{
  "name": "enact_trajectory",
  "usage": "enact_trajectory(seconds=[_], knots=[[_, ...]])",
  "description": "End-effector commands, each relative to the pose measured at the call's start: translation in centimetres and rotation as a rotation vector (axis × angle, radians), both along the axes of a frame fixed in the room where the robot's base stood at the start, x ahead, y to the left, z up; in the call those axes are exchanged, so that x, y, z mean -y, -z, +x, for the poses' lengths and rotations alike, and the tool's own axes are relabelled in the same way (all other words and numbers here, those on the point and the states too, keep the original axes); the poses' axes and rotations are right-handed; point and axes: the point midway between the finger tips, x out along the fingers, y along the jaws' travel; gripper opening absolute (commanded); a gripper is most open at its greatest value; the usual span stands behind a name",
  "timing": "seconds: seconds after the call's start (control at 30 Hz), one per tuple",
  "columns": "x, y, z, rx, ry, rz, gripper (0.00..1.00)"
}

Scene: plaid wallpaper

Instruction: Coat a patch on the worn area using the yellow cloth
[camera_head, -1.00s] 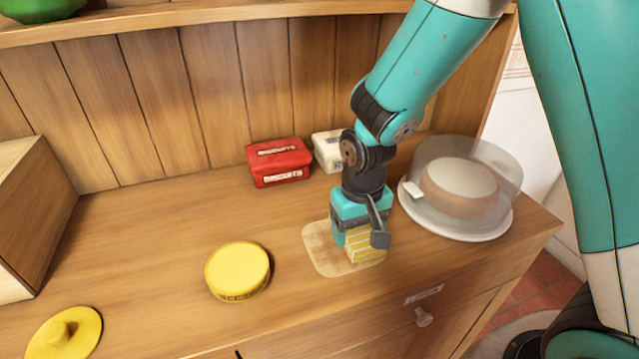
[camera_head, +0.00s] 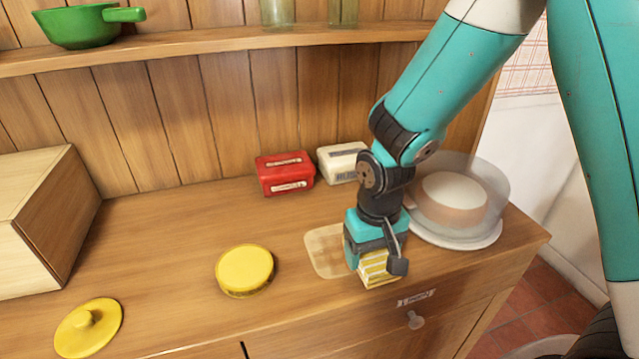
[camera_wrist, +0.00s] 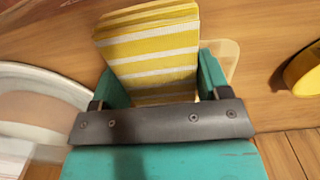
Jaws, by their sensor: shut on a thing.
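The yellow cloth (camera_head: 378,270) is folded and has white stripes. My gripper (camera_head: 375,256) is shut on it, pointing down at the counter's front right. In the wrist view the cloth (camera_wrist: 150,50) sits between the two teal fingers (camera_wrist: 155,85). The worn area (camera_head: 325,250) is a pale, lighter patch on the wooden top. Its right part is hidden behind my gripper and the cloth. The cloth is at the patch's front right edge; I cannot tell whether it touches the wood.
A yellow round tin (camera_head: 245,270) stands left of the patch, with a yellow lid (camera_head: 88,327) farther left. A red biscuit tin (camera_head: 285,174) and a white box (camera_head: 340,163) stand behind. A covered cake dish (camera_head: 462,236) is close on the right. The counter's front edge is near.

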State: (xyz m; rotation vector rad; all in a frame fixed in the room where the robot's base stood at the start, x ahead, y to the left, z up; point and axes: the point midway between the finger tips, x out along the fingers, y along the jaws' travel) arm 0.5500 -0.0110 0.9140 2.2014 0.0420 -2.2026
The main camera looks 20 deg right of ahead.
Motion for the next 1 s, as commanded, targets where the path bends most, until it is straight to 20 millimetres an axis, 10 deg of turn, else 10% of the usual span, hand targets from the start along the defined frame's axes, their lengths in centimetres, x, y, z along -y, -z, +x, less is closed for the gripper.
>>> enact_trajectory(seconds=[0.5, 1.0], knots=[[0.1, -4.8, 0.0, 0.001, 0.003, 0.000, 0.47], [0.1, -5.2, 0.0, 0.001, 0.003, 0.000, 0.47]])
